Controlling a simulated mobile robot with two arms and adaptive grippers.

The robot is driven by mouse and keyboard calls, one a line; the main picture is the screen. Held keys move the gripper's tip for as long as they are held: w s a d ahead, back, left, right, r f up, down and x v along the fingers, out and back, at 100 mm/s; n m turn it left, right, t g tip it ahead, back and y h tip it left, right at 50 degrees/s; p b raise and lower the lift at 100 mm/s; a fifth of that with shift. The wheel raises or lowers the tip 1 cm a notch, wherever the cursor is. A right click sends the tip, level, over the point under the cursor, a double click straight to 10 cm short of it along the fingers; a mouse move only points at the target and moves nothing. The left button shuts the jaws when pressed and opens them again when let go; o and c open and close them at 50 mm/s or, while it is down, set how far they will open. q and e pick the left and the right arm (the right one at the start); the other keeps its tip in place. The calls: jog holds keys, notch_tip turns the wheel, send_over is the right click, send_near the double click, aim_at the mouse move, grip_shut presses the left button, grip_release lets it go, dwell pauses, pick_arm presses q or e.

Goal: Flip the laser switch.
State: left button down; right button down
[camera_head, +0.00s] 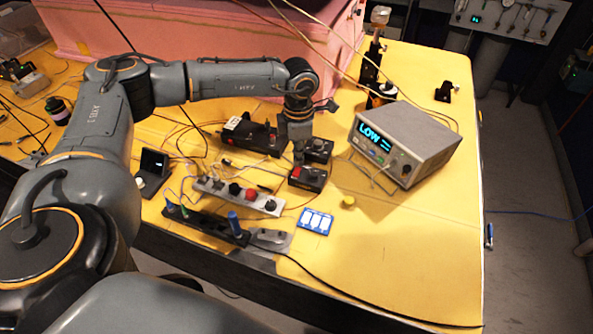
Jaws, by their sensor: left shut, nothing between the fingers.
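Which control is the laser switch I cannot tell for sure. A small black box with a red part on top (308,179) sits on the yellow table, below my left gripper in the picture. Another small black box (319,151) sits just behind it. A longer black device (258,139) with a red and white part on its left end lies to the left. My left gripper (299,158) points down among these boxes and is shut and empty. Its fingertips are small and dark here, so I cannot tell whether they touch a box. My right gripper is not in view.
A grey instrument with a lit "LOW" display (408,142) stands to the right. A grey strip with several knobs (238,195) and a blue-and-white card (316,221) lie in front. Loose cables cross the left side. The yellow table (400,255) is mostly clear at front right.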

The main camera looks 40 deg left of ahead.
aim_at(298, 168)
pick_arm(q)
jog(key=shift+f+b, duration=0.85)
jog(key=shift+f, duration=0.25)
dwell(0.6)
jog(key=shift+s+f, duration=0.1)
jog(key=shift+s, duration=0.05)
jog(key=shift+w+r+p, duration=0.2)
jog(key=shift+r+p, duration=0.35)
jog(key=shift+r, duration=0.25)
jog(key=shift+s+r+p, duration=0.1)
jog(key=shift+r+p, duration=1.5)
jog(key=shift+r, duration=1.1)
jog(key=shift+f, duration=0.1)
